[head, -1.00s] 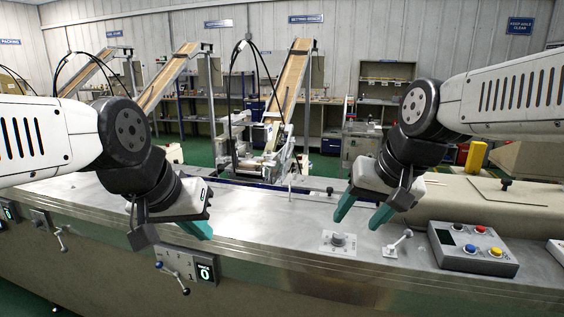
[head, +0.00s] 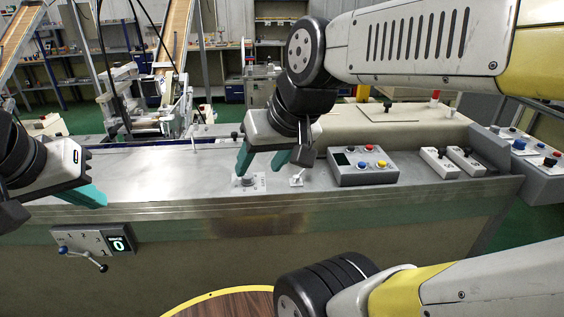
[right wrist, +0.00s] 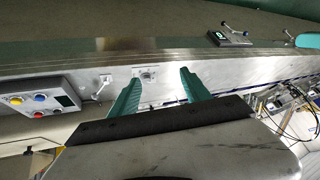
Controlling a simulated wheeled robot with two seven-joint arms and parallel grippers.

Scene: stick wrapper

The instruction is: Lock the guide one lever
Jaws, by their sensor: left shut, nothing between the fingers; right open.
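A lever with a blue ball knob (head: 64,250) and a dark-tipped handle sits on a numbered panel (head: 90,241) on the machine's front face, beside a display reading 0. A small silver lever (head: 297,179) stands on the steel top, right of a dark round knob on a white plate (head: 248,183). No readable label tells which is guide one. My right gripper (head: 261,162) is open and empty above the knob and small lever, touching neither as far as I can see. The right wrist view shows the small lever (right wrist: 102,86) left of its fingers. My left gripper (head: 92,197) is shut and empty above the front panel.
A control box with coloured buttons (head: 363,166) stands right of the small lever. Two small switch boxes (head: 440,161) are further right. A round wooden top with a yellow rim (head: 215,295) is low in front. The steel top between my grippers is clear.

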